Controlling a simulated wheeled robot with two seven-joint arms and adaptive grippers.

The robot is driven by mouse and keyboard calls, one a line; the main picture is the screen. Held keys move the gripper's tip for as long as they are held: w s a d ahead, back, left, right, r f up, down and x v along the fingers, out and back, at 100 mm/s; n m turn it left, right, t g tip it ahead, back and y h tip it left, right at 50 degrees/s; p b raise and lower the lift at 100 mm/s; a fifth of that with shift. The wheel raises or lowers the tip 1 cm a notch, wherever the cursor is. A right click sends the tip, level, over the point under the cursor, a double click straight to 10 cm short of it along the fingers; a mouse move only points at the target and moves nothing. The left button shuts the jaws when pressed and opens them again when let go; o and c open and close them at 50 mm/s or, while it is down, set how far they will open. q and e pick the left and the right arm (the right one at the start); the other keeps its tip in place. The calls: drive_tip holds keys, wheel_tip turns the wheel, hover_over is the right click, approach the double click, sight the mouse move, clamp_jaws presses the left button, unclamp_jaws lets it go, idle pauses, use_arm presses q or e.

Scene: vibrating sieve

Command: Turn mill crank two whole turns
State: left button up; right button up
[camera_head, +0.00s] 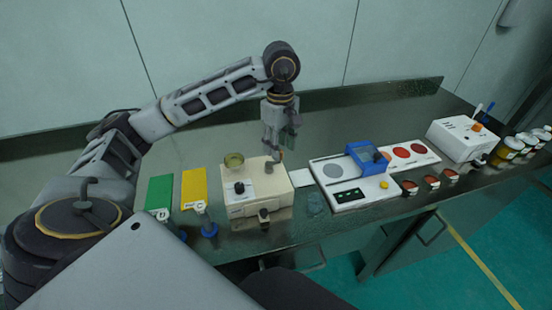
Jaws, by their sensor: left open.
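A cream box with a black dial (239,188) on its front, which looks like the mill (265,201), stands left of the table's middle. A small grey post (268,168) rises from its top on the right and looks like the crank. A yellowish glass bowl (233,160) sits on top at the left. My left gripper (279,152) points down over the back right of this box, close to the post. It is open; I cannot tell whether it touches the post. My right gripper is out of view.
A white unit with a blue frame (367,157) stands to the right, beside a card with red discs (403,152). A white box (463,138) and several jars are farther right. Green (159,193) and yellow (194,187) mats lie left. Small blue-based stands are near the front edge.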

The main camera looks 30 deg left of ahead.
use_arm(q)
drive_tip(key=shift+r+p, duration=1.15)
drive_tip(key=shift+r, duration=0.9)
drive_tip(key=shift+r, duration=0.15)
drive_tip(key=shift+r+p, duration=0.9)
drive_tip(key=shift+p, duration=0.15)
